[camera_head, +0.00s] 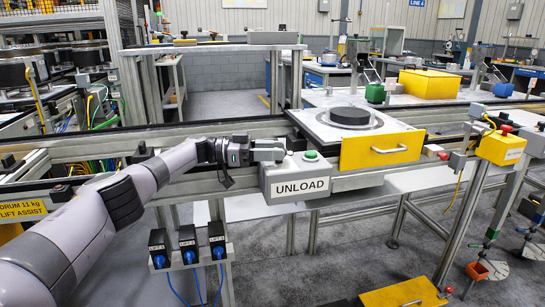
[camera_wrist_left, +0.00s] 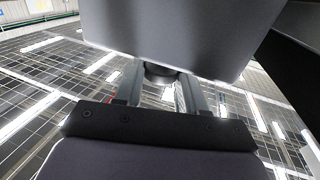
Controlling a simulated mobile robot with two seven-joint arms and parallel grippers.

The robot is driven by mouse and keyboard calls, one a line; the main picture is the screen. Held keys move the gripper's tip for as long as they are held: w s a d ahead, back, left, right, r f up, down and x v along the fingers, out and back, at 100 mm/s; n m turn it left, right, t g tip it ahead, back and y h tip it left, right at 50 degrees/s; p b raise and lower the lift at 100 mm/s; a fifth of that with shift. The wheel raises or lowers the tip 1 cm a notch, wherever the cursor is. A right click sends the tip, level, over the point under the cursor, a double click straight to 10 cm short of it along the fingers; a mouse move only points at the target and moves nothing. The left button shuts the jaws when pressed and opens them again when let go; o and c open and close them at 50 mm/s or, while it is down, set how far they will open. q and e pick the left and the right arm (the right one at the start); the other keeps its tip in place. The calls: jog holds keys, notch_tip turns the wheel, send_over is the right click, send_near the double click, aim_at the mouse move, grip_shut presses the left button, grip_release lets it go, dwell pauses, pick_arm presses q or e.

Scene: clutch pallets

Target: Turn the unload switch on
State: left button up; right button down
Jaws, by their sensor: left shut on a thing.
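The grey UNLOAD box (camera_head: 296,188) is fixed at the front rail, left of the yellow-fronted pallet station, with a green button (camera_head: 311,155) on top. My left gripper (camera_head: 272,150) reaches in from the left and is at the box's upper left. In the left wrist view a grey box (camera_wrist_left: 170,35) fills the top, and a dark round switch knob (camera_wrist_left: 160,74) sticks out from it between my two fingers. The gripper is shut on this knob, which is partly hidden by the box edge. Its turned position cannot be told. My right gripper is not in view.
A black disc (camera_head: 349,116) lies on the plate behind the yellow panel (camera_head: 382,150) with a handle. Several black boxes with blue knobs hang below my left arm, one at the right (camera_head: 217,240). A yellow button box (camera_head: 500,148) stands at the right.

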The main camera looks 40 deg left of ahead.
pick_arm(q)
jog(key=shift+d, duration=0.1)
dwell(0.3)
jog(key=o, duration=1)
jog(key=v, duration=0.7)
jog(key=shift+b, duration=0.35)
